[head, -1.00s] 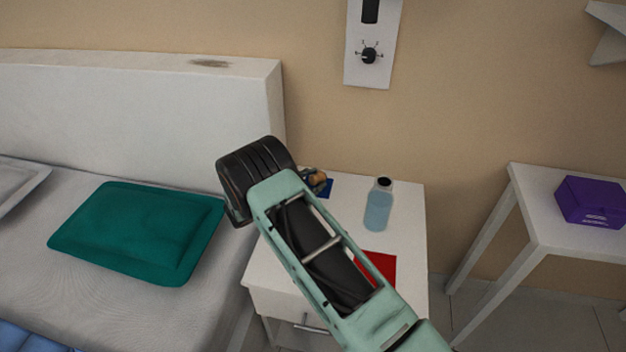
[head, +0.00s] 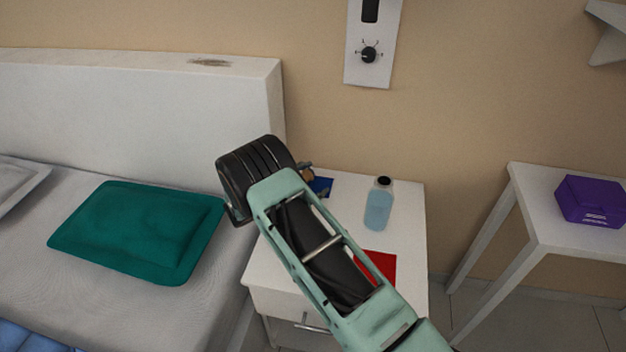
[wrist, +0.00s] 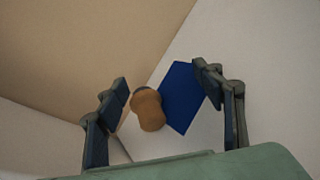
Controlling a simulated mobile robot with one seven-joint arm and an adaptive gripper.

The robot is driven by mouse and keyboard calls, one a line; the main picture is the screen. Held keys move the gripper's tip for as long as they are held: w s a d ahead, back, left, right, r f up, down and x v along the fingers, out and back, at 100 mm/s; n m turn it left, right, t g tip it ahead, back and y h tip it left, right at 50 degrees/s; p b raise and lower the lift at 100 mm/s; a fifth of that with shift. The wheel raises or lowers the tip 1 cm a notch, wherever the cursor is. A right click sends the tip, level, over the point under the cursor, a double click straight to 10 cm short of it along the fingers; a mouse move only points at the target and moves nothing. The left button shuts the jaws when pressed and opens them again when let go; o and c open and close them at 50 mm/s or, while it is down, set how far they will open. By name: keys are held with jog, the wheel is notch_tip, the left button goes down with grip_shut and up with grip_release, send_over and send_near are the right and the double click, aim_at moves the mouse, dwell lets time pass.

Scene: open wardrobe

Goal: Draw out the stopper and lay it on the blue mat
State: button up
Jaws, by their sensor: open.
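The brown cork stopper (wrist: 149,109) shows in the wrist view between my open fingers, nearer the left one. It is out of the bottle and overlaps the left edge of the blue mat (wrist: 184,98); I cannot tell whether it rests on the mat or beside it. In the head view, only a bit of the stopper (head: 309,175) shows beside a fingertip, and part of the blue mat (head: 322,187) shows past my arm. My gripper (wrist: 165,92) is open over the nightstand's back left. The light blue bottle (head: 379,208) stands upright with a dark, open-looking mouth.
A red mat (head: 380,266) lies on the white nightstand (head: 408,235), partly behind my arm. The bed with a teal pillow (head: 140,232) is to the left. A side table with a purple box (head: 590,202) is at the right. The wall is close behind.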

notch_tip(320, 180, up, 6)
jog(key=s+a+p, duration=0.2)
jog(key=s+p, duration=0.1)
jog(key=shift+a, duration=0.3)
dwell(0.4)
jog(key=shift+r, duration=0.15)
